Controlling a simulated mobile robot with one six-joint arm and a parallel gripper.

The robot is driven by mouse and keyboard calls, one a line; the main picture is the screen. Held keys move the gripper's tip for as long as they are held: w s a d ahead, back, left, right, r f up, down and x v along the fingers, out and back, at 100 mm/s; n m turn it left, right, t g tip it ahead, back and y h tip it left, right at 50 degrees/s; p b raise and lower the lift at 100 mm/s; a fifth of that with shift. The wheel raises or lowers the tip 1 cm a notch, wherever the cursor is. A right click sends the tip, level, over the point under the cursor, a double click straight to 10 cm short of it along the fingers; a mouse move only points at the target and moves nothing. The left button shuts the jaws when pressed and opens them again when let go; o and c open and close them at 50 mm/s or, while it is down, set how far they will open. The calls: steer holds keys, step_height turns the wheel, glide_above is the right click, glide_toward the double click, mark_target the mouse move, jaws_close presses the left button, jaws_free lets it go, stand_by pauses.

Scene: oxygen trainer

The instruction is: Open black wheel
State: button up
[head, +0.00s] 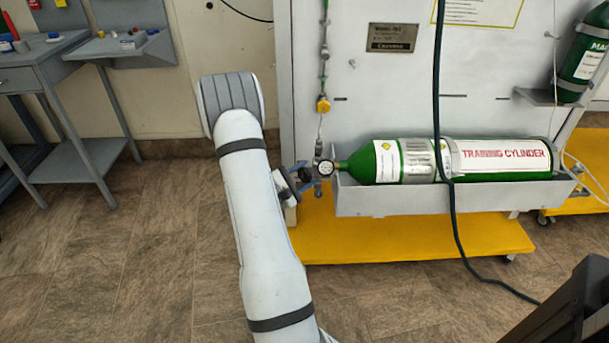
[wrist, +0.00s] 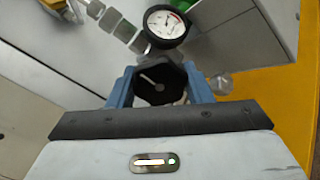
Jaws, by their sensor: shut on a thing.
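The black wheel (wrist: 160,84) is a dark knob with a pale mark on its face, seen close in the wrist view. In the head view the wheel (head: 305,174) is small and partly hidden by my gripper. My gripper (wrist: 160,92) is shut on the wheel, one blue finger on each side of it. The gripper also shows in the head view (head: 299,176) at the valve end of the green cylinder (head: 376,163). A round pressure gauge (wrist: 166,23) sits just beyond the wheel; it also shows in the head view (head: 325,168).
The cylinder lies in a grey tray (head: 400,201) on a white panel with a yellow base (head: 400,240). A dark hose (head: 452,220) hangs in front of the cylinder. Grey work tables (head: 75,75) stand at the left. The floor in front is clear.

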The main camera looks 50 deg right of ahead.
steer(key=c, duration=0.4)
steer(key=n+p, duration=0.2)
steer(key=n, duration=0.1)
steer(key=shift+r+p, duration=0.15)
steer(key=shift+p, duration=0.2)
steer(key=shift+n+p, duration=0.8)
steer(key=shift+n, duration=0.7)
steer(key=o, duration=1)
